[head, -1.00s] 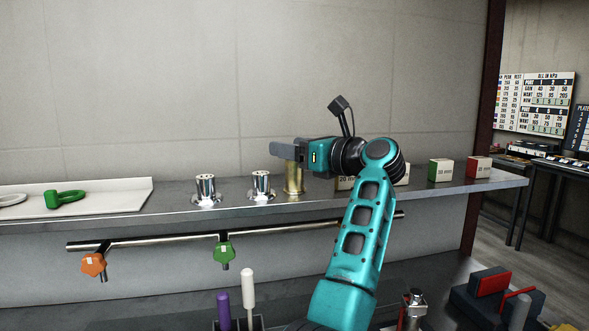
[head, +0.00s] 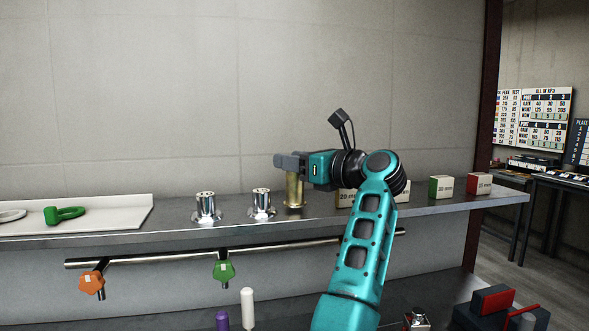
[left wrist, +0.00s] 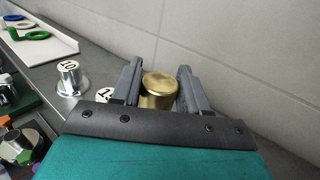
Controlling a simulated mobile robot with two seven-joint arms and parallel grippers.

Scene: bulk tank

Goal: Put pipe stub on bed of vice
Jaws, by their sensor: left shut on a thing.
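A brass cylinder (head: 293,188), which I take for the pipe stub, is at the shelf on the right of two chrome pieces. My left gripper (head: 290,162) is shut on its upper part from the right. In the left wrist view the brass top (left wrist: 160,88) shows between the two fingers (left wrist: 158,90). Whether its foot touches the shelf is hard to tell. A dark vice with red jaws (head: 495,303) is at the lower right, cut by the picture's edge; its bed is not clearly visible. My right gripper is not in view.
Two chrome pieces (head: 205,207) and (head: 262,203) stand left of the brass one. Small boxes (head: 440,187) line the shelf on the right. A pale tray (head: 110,212) holds a green ring. A pipe with orange and green knobs (head: 224,270) runs below the shelf edge.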

